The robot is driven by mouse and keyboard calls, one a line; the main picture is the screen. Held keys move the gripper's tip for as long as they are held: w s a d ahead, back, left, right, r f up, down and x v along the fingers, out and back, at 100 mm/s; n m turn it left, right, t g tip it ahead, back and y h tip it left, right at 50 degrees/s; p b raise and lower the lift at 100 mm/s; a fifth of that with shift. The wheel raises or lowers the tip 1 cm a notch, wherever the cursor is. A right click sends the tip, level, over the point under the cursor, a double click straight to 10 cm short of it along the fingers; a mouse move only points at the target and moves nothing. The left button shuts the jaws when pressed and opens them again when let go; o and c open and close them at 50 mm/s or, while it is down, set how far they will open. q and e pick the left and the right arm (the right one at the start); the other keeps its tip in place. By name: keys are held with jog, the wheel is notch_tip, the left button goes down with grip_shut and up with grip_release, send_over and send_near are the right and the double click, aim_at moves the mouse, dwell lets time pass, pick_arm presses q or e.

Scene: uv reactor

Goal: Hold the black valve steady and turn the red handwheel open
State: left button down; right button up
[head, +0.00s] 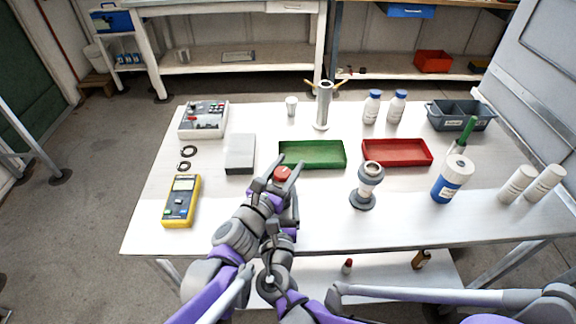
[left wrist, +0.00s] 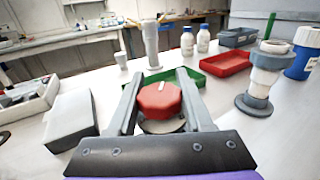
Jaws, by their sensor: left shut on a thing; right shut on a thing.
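The red handwheel (head: 282,174) is near the middle of the table's front part. In the left wrist view the handwheel (left wrist: 159,100) sits between the two fingers, with a small pale mark on its top. My left gripper (head: 285,167) is shut on it from the front.
A green tray (head: 312,161) lies just behind the handwheel and a red tray (head: 397,160) to its right. A grey flanged fitting (head: 367,187) stands right of my grippers. A grey-white box (head: 240,154) and a yellow multimeter (head: 181,201) lie to the left.

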pick_arm(q)
jog(key=shift+f, duration=0.1)
jog(key=shift+c, duration=1.5)
grip_release()
notch_tip(320, 180, up, 10)
